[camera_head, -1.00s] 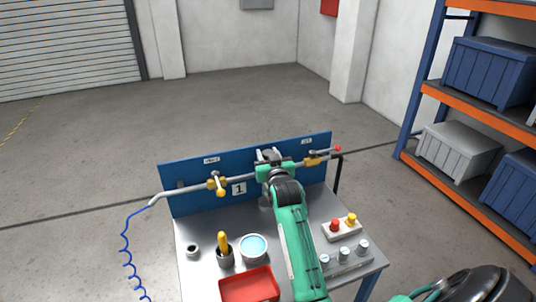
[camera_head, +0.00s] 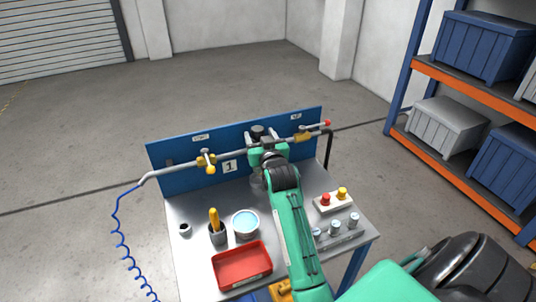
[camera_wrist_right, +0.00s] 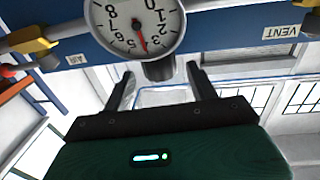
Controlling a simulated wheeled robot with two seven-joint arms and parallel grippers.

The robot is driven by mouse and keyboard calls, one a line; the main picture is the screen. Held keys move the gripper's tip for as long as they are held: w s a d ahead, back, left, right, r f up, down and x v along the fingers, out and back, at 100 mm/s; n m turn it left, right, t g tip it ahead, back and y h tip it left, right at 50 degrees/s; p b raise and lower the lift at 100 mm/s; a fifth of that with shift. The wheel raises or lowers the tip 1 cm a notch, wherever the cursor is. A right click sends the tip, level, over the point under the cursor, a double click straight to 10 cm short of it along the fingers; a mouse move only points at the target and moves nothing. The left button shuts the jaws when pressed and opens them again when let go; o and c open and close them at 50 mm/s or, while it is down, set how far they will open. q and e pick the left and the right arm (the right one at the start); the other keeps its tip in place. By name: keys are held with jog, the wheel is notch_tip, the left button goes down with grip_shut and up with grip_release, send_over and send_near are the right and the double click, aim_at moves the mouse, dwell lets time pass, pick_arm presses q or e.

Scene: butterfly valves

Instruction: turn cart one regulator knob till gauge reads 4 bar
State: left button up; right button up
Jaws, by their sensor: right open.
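Cart one is the steel-topped cart with a blue back panel (camera_head: 185,180) and a "1" plate (camera_head: 230,167). My right gripper (camera_wrist_right: 161,73) is open at the regulator on the pipe; in the head view its green body (camera_head: 268,153) hides much of the regulator. In the wrist view the dark regulator knob (camera_wrist_right: 158,71) shows near and between the fingertips; I cannot tell whether they touch it. The round white gauge (camera_wrist_right: 136,22) appears turned over, and its red needle points between 3 and 5, at about 4. My left gripper is not in view.
On the cart stand a red tray (camera_head: 227,268), a blue-filled bowl (camera_head: 245,223), a cup with a yellow handle (camera_head: 216,233), a button box (camera_head: 334,201) and several small knobs (camera_head: 336,228). Shelving (camera_head: 450,85) stands at the right. The floor behind the cart is clear.

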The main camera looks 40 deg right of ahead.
jog(key=b+v, duration=0.2)
jog(key=v, duration=0.8)
jog(key=shift+s, duration=0.15)
jog(key=shift+a+f, duration=0.1)
jog(key=shift+a, duration=0.05)
